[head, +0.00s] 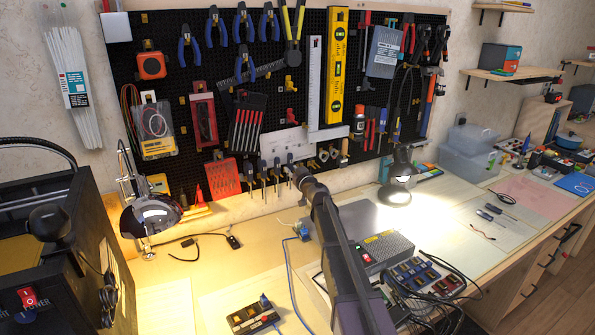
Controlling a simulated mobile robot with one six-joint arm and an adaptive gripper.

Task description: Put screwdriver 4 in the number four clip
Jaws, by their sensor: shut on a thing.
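A row of screwdrivers (262,167) hangs upright in clips along the lower edge of the black pegboard, handles up. My gripper (294,170) is at the right end of this row, close against the board. It is small in the picture and partly hidden by my own wrist. It is shut on a dark-handled screwdriver (290,158), whose handle top shows just above it, in line with the hanging ones. The shaft and the clip behind it are hidden, so I cannot tell whether the screwdriver sits in the clip. No clip numbers are readable.
Pliers (243,26), a yellow level (337,65) and a steel square (314,85) hang above. A red bit case (223,176) hangs left of the row. Lamps stand left (152,213) and right (398,188). A grey power box (383,250) stands beside my arm.

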